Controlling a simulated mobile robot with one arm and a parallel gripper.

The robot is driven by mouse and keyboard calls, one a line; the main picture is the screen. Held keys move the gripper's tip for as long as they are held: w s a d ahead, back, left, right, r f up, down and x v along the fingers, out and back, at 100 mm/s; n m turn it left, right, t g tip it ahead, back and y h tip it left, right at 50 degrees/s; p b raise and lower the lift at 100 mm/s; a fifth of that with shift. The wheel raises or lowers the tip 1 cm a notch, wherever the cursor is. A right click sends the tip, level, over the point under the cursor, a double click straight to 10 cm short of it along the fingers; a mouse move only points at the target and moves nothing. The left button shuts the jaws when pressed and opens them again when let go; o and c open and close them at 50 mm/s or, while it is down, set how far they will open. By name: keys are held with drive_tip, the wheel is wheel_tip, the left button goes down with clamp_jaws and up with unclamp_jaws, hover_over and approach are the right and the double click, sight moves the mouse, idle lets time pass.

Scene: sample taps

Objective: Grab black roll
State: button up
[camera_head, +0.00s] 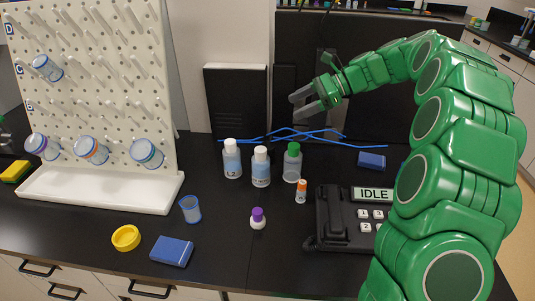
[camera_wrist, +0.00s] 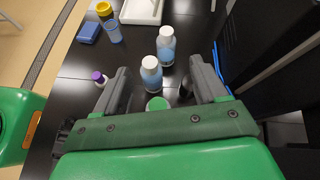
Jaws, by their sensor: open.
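I cannot make out a black roll in either view. The only roll-like thing is a yellow ring (camera_head: 126,238) lying flat on the black bench (camera_head: 225,272) at the front left. My gripper (camera_head: 302,105) is open and empty, raised above the back of the bench near the blue cables. In the wrist view my gripper (camera_wrist: 160,66) has its fingers spread wide. Two white-capped bottles (camera_wrist: 151,72) and a green cap (camera_wrist: 157,103) show between and beyond the fingers, with no visible contact.
A white pegboard (camera_head: 100,90) with clear jars stands at left. Labelled bottles (camera_head: 261,168), an orange-capped vial (camera_head: 301,192) and a purple-capped vial (camera_head: 258,219) stand mid-bench. A black phone (camera_head: 335,220) sits right. Blue cables (camera_head: 290,134) lie behind. The front middle is mostly clear.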

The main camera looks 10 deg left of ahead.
drive_tip(key=w+d+f+m+y, duration=0.1)
drive_tip(key=w+d+f+m, duration=0.1)
drive_tip(key=w, duration=0.3)
drive_tip(key=t, duration=0.1)
approach(272, 152)
drive_tip(key=shift+m, duration=0.4)
drive_tip(key=x, duration=0.3)
drive_tip(key=w+f+x, duration=0.1)
drive_tip(key=x, duration=0.3)
drive_tip(key=w+x, duration=0.1)
drive_tip(key=x, duration=0.3)
drive_tip(key=shift+w+d+f, duration=0.1)
drive_tip(key=shift+d+f, duration=0.1)
drive_tip(key=shift+d, duration=0.1)
drive_tip(key=c, duration=0.9)
drive_tip(key=shift+r, duration=0.1)
